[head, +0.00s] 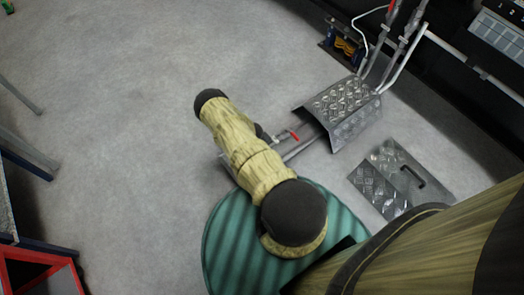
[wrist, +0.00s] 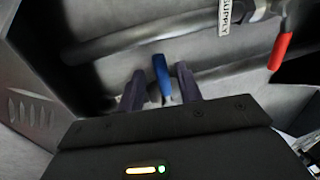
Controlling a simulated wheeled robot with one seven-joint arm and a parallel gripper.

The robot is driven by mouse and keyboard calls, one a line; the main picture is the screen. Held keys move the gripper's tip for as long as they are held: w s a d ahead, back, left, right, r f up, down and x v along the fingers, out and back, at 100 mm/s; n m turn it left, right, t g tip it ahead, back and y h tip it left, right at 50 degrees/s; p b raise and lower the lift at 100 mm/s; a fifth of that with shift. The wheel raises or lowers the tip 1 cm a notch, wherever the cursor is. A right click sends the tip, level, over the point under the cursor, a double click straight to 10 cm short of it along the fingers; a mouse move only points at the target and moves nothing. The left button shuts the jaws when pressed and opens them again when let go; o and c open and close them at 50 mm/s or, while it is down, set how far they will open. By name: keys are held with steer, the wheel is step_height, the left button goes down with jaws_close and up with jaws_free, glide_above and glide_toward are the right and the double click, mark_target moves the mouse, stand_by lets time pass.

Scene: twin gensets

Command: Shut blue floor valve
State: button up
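In the wrist view the blue valve handle (wrist: 161,70) stands up between the two dark fingers of my gripper (wrist: 160,82). The fingers are apart, with a gap visible on each side of the handle, so the gripper is open around it. The handle's lower end reaches down towards the gripper body; its valve body cannot be made out. In the head view my own arm covers the blue handle and the gripper.
A red lever (wrist: 281,50) sits to the right, near a white "SUPPLY" tag (wrist: 232,14); a red lever also shows in the head view (head: 294,136). Metal pipes run beside the handle. Tread-plate covers (head: 341,108) stand right of my arm. Open floor lies left.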

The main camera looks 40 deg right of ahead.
steer(key=a+r+p, duration=0.3)
steer(key=r+p, duration=0.4)
steer(key=r, duration=1)
steer(key=shift+a, duration=0.2)
